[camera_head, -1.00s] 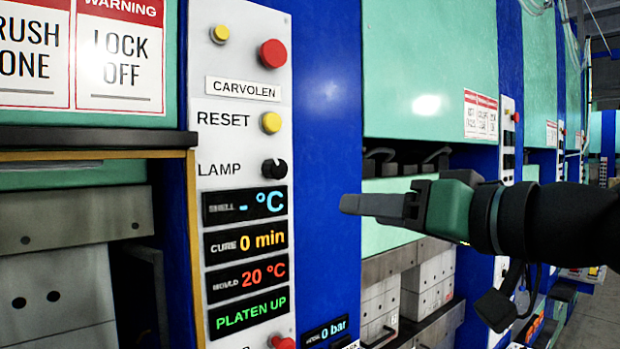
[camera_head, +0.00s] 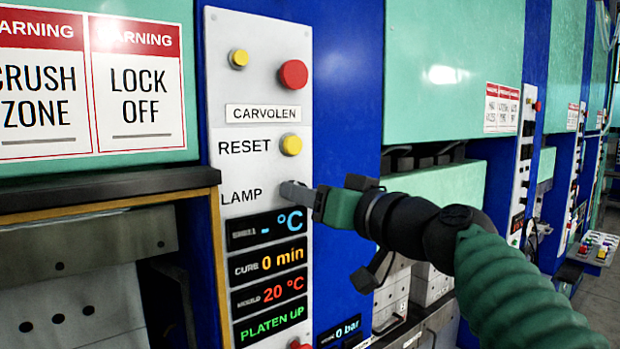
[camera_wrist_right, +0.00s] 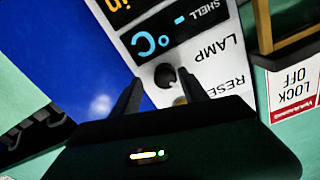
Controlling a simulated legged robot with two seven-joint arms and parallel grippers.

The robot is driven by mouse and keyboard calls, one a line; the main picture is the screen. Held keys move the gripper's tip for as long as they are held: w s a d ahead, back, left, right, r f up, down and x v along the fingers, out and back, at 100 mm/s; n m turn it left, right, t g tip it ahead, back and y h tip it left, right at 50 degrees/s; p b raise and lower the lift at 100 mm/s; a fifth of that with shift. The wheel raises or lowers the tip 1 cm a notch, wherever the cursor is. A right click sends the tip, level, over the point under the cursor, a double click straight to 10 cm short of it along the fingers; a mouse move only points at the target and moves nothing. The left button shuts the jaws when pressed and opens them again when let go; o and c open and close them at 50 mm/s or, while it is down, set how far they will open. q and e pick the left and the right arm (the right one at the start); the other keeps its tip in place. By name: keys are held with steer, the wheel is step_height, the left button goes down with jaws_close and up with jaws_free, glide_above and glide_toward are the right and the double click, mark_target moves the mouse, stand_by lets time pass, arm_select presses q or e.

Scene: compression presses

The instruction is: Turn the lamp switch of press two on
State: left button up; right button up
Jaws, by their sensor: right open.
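The control panel (camera_head: 258,60) carries a CARVOLEN label, a RESET button and a LAMP row. In the right wrist view the black lamp switch (camera_wrist_right: 166,75) shows between the two fingertips of my open right gripper (camera_wrist_right: 160,88). The fingers are apart on either side of it; whether they touch it I cannot tell. My left gripper is not in view.
The yellow RESET button (camera_head: 291,145) is just above the fingers. Display rows (camera_head: 268,268) lie just below, reading PLATEN UP at the bottom. A red button (camera_head: 293,74) is higher on the panel. Blue press frame (camera_head: 348,80) is at the right.

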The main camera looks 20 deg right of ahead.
steer(key=shift+a, duration=0.6)
steer(key=shift+s+a+r, duration=0.1)
steer(key=shift+c, duration=1.1)
steer(key=shift+d, duration=0.4)
jaws_close()
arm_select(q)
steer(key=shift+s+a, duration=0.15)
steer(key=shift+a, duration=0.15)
arm_select(e)
steer(key=shift+a, duration=0.15)
